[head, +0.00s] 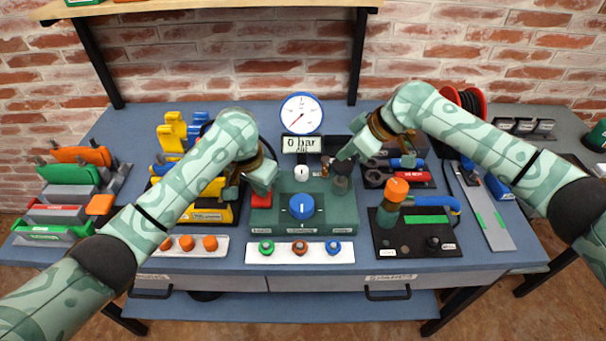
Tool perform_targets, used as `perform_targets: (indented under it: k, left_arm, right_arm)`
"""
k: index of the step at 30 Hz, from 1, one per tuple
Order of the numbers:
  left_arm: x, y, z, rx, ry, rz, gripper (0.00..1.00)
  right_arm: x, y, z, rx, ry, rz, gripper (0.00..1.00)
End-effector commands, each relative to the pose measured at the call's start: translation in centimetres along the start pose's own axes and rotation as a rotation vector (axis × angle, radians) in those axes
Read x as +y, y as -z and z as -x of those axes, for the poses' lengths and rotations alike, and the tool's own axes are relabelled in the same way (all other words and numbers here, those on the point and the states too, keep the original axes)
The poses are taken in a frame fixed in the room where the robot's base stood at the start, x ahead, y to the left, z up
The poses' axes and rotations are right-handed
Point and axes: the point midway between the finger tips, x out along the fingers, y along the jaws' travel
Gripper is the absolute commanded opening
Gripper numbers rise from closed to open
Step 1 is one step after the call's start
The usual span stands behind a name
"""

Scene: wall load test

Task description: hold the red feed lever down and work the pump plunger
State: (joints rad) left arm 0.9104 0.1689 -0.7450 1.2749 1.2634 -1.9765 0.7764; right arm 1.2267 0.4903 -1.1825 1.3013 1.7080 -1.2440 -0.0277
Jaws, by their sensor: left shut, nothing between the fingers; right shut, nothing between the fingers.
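The green pump unit (318,221) sits at the middle of the bench, with a blue knob (301,207) on its front. The red feed lever (261,200) is at the unit's left end. My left gripper (261,186) is shut and empty, right over the lever; I cannot tell whether it touches. A dark upright part, apparently the pump plunger (341,184), stands at the unit's right rear. My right gripper (345,155) is shut and empty at its top; contact is unclear. The display (302,144) reads 0 bar, below a round dial gauge (302,112).
A white strip (282,254) with coloured knobs lies in front. Yellow tools (173,133) and orange and green racks (80,155) fill the left. A shelf (200,4) overhangs the back.

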Motion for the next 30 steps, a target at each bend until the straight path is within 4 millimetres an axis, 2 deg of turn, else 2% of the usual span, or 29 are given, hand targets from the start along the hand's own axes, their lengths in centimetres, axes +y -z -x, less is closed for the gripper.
perform_targets:
  k: [11,30]
  left_arm:
    - [0.0,0.0,-0.1,-0.001,0.0,0.0,0.0]
    - [0.0,-0.1,-0.1,-0.002,0.0,0.0,0.0]
  right_arm:
    - [0.0,0.0,-0.1,0.0,0.0,0.0,0.0]
    - [0.0,-1.3,-1.9,0.0,0.001,-0.001,0.0]
